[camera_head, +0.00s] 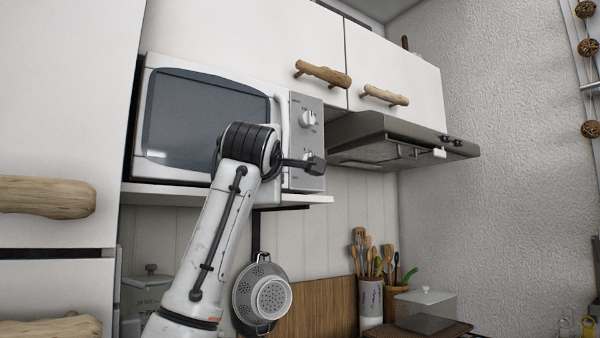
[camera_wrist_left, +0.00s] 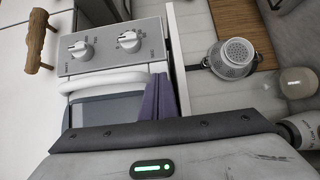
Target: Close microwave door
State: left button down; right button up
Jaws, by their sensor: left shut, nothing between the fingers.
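The white microwave (camera_head: 307,120) sits on a shelf under the upper cabinets. Its door (camera_head: 200,110), with a dark window and a white vertical handle at its right edge, looks flush or nearly flush with the front; I cannot tell if it is fully shut. My left arm covers the lower right of the door. My left gripper (camera_head: 316,165) is shut and empty, in front of the lower control panel. In the left wrist view, the control panel (camera_wrist_left: 105,50) shows two knobs, with the door handle (camera_wrist_left: 115,80) beside it. My right gripper is out of view.
The shelf (camera_head: 315,199) runs under the microwave. A range hood (camera_head: 375,135) stands to its right. A colander (camera_head: 262,295) hangs below the shelf. Utensils in holders (camera_head: 370,300) and a clear box (camera_head: 427,305) stand lower right. Cabinet doors have driftwood handles (camera_head: 322,73).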

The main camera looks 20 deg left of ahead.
pick_arm(q)
jog(key=s+d+b, duration=0.2)
jog(key=s+d, duration=0.6)
jog(key=d, duration=0.3)
jog(key=shift+s+b, duration=0.2)
jog(key=shift+b, duration=0.2)
